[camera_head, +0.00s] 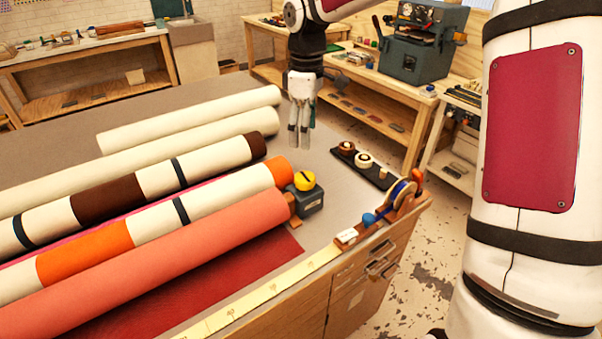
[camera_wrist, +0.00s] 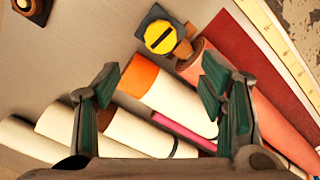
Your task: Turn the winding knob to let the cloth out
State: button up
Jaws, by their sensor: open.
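The yellow round winding knob (camera_head: 305,181) sits on top of a dark grey-blue box (camera_head: 310,202) at the right end of the rolls. In the wrist view the knob (camera_wrist: 160,37) shows a dark slot and lies beyond my fingertips. A salmon cloth roll (camera_head: 170,265) lies along the table, its end near the box. Dark red cloth (camera_head: 262,262) lies flat in front of this roll. My gripper (camera_head: 300,140) points down above the table, behind the knob in the head view. Its fingers (camera_wrist: 157,82) are open and empty, apart from the knob.
Cream rolls (camera_head: 195,118) and banded rolls (camera_head: 110,200) lie left of my gripper. A dark tray (camera_head: 378,176) with small spools, a blue tape dispenser (camera_head: 390,208) and a yellow ruler (camera_head: 255,295) line the table's right and front edges. Bare grey table lies under my gripper.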

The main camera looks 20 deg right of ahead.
aim_at(305, 176)
notch_tip(305, 176, down, 14)
jog(key=shift+r+p, duration=0.25)
jog(key=shift+p, duration=0.55)
jog(key=c, duration=1.2)
